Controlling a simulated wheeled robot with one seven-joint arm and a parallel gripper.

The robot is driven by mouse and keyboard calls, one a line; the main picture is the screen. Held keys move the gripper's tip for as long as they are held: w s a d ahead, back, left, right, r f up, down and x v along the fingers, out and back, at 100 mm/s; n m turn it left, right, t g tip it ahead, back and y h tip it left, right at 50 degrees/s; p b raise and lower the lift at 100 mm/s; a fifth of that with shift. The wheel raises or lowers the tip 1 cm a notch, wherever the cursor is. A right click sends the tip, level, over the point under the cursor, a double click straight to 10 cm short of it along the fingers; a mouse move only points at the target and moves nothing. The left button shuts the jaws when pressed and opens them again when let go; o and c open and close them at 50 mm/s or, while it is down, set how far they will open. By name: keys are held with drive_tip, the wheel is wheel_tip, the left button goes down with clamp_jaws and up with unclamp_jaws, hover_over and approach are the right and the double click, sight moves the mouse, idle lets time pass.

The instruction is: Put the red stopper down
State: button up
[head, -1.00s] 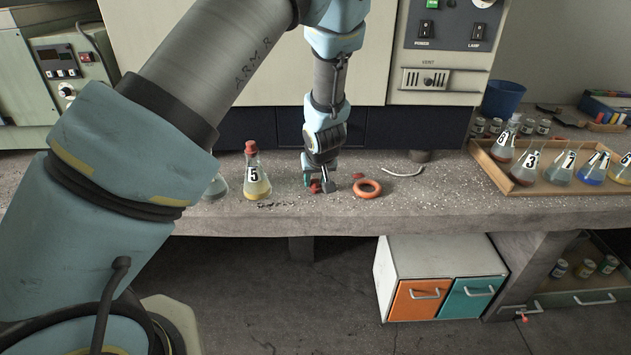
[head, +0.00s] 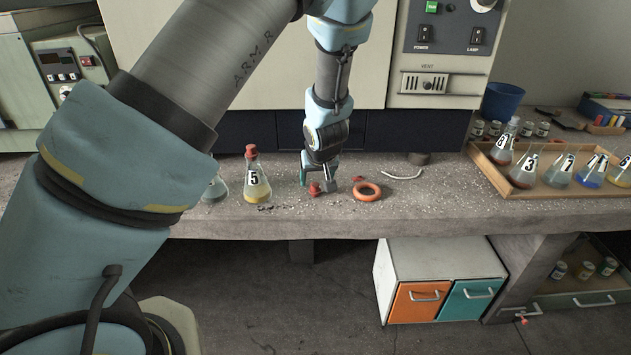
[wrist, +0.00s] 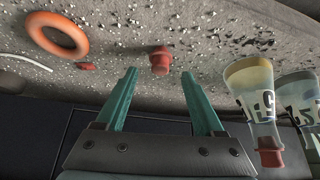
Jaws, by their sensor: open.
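The red stopper (head: 315,189) is on the concrete bench (head: 420,208), below my gripper (head: 318,184) in the head view. In the wrist view the stopper (wrist: 159,62) shows between and just beyond the fingertips of my gripper (wrist: 159,76). The two green fingers are spread apart, with a gap on each side of the stopper. Nothing is held.
An orange ring (head: 367,192) lies close to the right of my gripper, with a small red piece (head: 357,179) beside it. A wooden tray (head: 483,168) of flasks is at right.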

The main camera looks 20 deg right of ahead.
drive_tip(key=p+v, duration=0.3)
drive_tip(key=v, duration=0.6)
drive_tip(key=s+a+r+g, duration=0.1)
drive_tip(key=a+r, duration=0.2)
drive_tip(key=a, duration=0.9)
drive_tip(key=s+a+r+n+g+y, duration=0.1)
drive_tip(key=s+a+r, duration=0.1)
drive_tip(key=a, duration=0.9)
drive_tip(key=s+a+r+n+g, duration=0.1)
drive_tip(key=a+r, duration=0.3)
drive_tip(key=a, duration=0.8)
drive_tip(key=shift+s+a+r+g, duration=0.15)
drive_tip(key=shift+s+a+g, duration=0.25)
drive_tip(key=shift+g, duration=0.2)
